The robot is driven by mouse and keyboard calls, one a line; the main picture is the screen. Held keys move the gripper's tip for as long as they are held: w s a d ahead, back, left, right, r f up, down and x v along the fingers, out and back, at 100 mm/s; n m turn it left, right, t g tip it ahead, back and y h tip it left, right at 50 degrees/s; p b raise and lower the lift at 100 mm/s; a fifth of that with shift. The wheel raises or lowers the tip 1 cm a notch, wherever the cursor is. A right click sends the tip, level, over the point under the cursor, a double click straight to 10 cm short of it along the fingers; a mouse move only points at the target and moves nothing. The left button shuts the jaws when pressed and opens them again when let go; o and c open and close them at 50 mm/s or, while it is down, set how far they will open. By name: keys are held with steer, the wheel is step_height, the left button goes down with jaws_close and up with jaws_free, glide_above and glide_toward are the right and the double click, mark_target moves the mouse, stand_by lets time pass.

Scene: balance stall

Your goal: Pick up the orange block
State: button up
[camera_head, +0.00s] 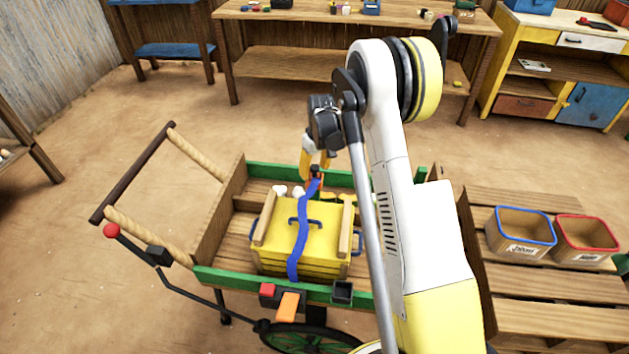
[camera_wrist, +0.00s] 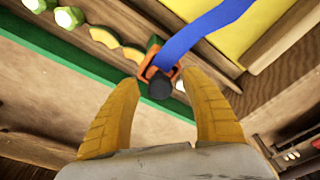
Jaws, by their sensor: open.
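An orange, block-like piece (camera_head: 288,305) sits at the cart's near side, below the green rail. A second orange piece with a black knob (camera_wrist: 147,64) is at the far end of a blue strap (camera_wrist: 205,30); I cannot tell which one the task names. My gripper (camera_head: 316,165) is above the cart's far side, pointing down. In the wrist view its yellow fingers (camera_wrist: 163,84) are apart and empty, with the orange piece and knob just beyond and between the tips. I cannot tell whether they touch.
The wooden cart with green rails (camera_head: 215,277) holds a yellow crate (camera_head: 275,225) under the strap. Blue-rimmed (camera_head: 520,235) and red-rimmed (camera_head: 586,240) bins stand right. Open floor lies left.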

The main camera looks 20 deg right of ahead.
steer(key=shift+r, duration=0.1)
jaws_close()
steer(key=shift+r, duration=0.1)
